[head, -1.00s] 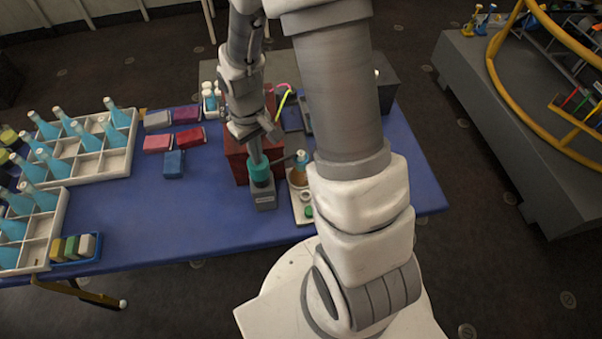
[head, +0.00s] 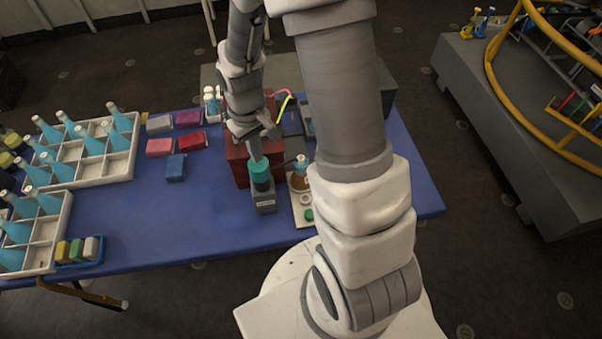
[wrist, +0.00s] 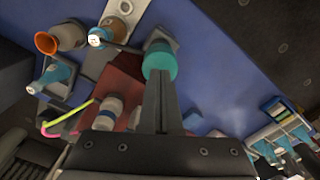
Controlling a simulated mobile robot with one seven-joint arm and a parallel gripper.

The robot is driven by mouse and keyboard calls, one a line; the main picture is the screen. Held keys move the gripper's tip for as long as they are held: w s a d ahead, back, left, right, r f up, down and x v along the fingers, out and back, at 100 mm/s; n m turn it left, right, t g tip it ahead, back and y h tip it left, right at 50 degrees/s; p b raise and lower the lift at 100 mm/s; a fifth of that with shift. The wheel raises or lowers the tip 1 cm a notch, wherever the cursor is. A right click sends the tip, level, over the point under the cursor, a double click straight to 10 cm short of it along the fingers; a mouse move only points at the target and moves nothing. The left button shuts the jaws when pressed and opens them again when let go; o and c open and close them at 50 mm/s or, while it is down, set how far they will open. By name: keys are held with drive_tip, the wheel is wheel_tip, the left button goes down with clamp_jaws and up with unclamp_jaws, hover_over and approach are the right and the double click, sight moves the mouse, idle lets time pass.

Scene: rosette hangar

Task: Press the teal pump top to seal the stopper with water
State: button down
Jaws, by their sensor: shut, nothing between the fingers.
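The teal pump top (head: 261,172) sits on a small grey labelled base (head: 265,202) near the table's front edge. In the wrist view the teal top (wrist: 160,60) is straight ahead of the fingertips. My gripper (head: 255,157) is shut and empty, pointing down, its tips at the upper face of the teal top; they appear to touch it. In the wrist view my gripper (wrist: 157,77) overlaps the top's near edge, so the exact contact is hidden. A small bottle with amber contents (head: 299,178) stands right of the pump on a pale tray (head: 301,214).
A dark red box (head: 237,165) stands close behind the pump. White crates (head: 95,177) of blue bottles fill the table's left. Several coloured blocks (head: 176,167) lie mid-table. The blue table (head: 200,220) is clear front-left of the pump. My arm hides its right part.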

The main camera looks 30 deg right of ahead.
wheel_tip(320, 180, up, 7)
drive_tip(key=p, duration=0.5)
drive_tip(key=shift+r, duration=0.15)
idle(2.2)
